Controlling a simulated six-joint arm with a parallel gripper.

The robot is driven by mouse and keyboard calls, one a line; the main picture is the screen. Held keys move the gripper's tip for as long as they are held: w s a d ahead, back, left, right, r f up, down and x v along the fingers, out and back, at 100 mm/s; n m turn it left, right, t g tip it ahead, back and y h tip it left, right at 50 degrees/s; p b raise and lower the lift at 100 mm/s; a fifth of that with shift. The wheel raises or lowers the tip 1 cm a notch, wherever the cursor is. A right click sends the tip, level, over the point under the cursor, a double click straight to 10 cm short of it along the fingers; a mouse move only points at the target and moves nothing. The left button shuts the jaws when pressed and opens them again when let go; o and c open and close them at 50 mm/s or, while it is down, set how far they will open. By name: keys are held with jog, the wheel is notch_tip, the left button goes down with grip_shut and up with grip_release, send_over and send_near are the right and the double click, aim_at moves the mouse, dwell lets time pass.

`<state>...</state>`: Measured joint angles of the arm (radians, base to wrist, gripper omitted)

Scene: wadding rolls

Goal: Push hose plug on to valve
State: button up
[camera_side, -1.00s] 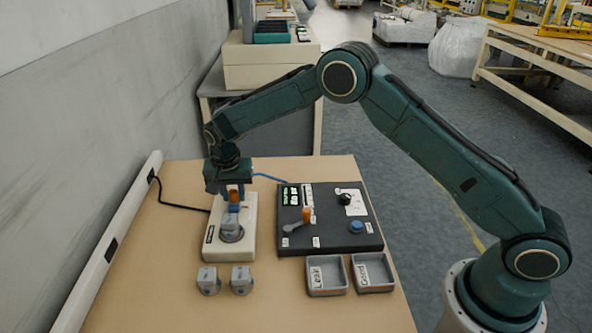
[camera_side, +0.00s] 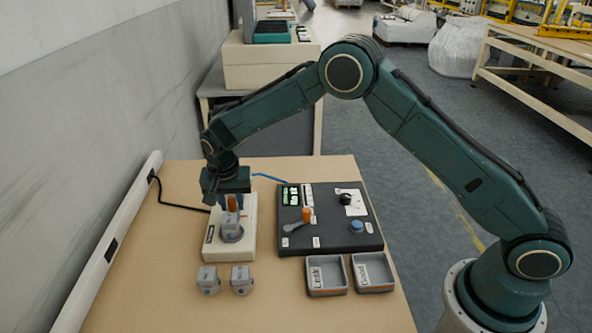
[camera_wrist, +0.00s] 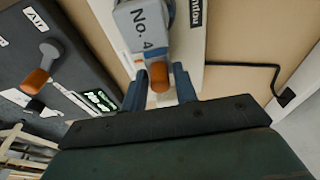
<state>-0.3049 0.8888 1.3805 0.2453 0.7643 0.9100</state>
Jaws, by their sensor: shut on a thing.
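The grey valve (camera_side: 231,232) marked No. 4 stands on a cream fixture block (camera_side: 246,250); it also fills the top of the wrist view (camera_wrist: 142,28). My gripper (camera_side: 232,204) is just above and behind the valve, fingers pointing down. It is shut on the orange plug (camera_side: 232,203), which shows between the two blue-grey fingers in the wrist view (camera_wrist: 158,78). The plug lies right against the valve in both views; whether it is seated cannot be told. A blue hose (camera_side: 268,178) runs between behind my gripper and the black panel.
The black panel (camera_side: 300,243) with an orange-handled lever (camera_side: 307,213) and blue button stands right of the fixture. Two grey valves (camera_side: 208,281) (camera_side: 241,280) stand in front. Trays marked Leak (camera_side: 328,292) and Good (camera_side: 375,287) lie at front right.

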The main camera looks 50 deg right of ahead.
aim_at(232, 200)
dwell(0.6)
jog(key=o, duration=0.5)
jog(key=shift+r, duration=0.2)
jog(key=shift+r, duration=3.25)
jog(key=shift+r, duration=0.15)
